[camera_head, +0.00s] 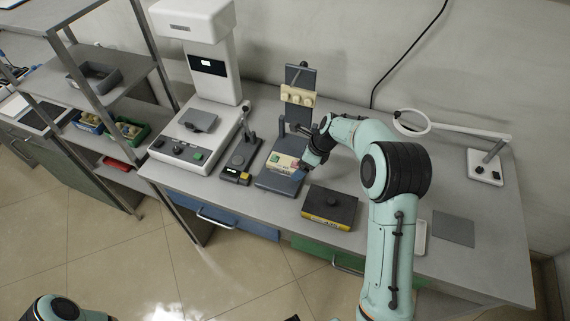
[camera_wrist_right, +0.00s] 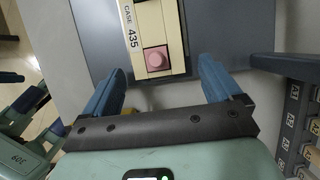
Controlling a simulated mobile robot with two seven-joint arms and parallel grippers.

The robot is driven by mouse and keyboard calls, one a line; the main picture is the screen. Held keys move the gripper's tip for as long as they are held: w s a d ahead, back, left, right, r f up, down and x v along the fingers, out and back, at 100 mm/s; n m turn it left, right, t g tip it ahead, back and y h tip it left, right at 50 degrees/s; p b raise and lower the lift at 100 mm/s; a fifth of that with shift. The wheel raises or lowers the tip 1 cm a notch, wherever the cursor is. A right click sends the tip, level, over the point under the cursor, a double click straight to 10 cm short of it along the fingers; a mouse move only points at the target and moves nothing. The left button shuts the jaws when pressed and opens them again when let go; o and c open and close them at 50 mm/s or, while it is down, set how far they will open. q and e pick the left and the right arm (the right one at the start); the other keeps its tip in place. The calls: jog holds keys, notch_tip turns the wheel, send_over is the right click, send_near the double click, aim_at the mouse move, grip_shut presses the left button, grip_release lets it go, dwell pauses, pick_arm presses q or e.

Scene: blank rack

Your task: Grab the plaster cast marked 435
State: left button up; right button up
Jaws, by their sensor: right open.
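A cream plaster cast (camera_head: 283,161) with a pink and a green patch sits on the dark grey base of an upright stand (camera_head: 279,183) on the bench. In the right wrist view the cast (camera_wrist_right: 146,25) reads "CASE 435" and has a pink square block near its end. My right gripper (camera_head: 300,171) is close to the right side of the cast. In the wrist view the right gripper (camera_wrist_right: 158,72) is open, its blue fingers apart, with the end of the cast just beyond and between the tips.
Another cream piece (camera_head: 297,96) is higher on the stand. A small device (camera_head: 238,160) and a white machine (camera_head: 186,140) stand left. A yellow-and-black box (camera_head: 330,208) sits in front, right. A magnifier lamp (camera_head: 485,167) and a grey mat (camera_head: 453,229) are farther right.

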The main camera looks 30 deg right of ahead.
jog(key=shift+w+a+f, duration=0.15)
jog(key=shift+f, duration=0.25)
jog(key=shift+c, duration=0.3)
jog(key=c, duration=1.2)
